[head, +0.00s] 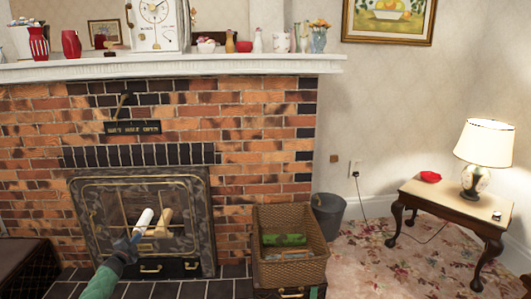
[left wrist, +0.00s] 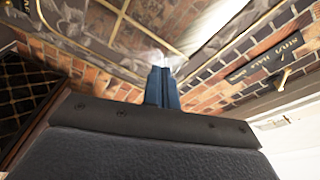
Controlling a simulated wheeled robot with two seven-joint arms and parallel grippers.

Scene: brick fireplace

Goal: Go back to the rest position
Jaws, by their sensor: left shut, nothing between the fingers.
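My left gripper (head: 136,235) is low in front of the fireplace screen (head: 100,215) in the head view, its green arm coming up from the bottom left. In the left wrist view its blue fingers (left wrist: 162,86) are pressed together with nothing between them. A white rod-like piece (head: 143,221) and a tan one (head: 164,220) appear just beyond the fingertips; whether they touch the gripper I cannot tell. My right gripper is in neither view.
A wicker basket (head: 290,217) with a green item (head: 284,239) stands right of the fireplace, beside a grey bin (head: 328,215). A side table (head: 450,197) bears a lamp (head: 485,145). The mantel (head: 200,66) holds a clock and vases. Patterned carpet (head: 375,265) lies open between basket and table.

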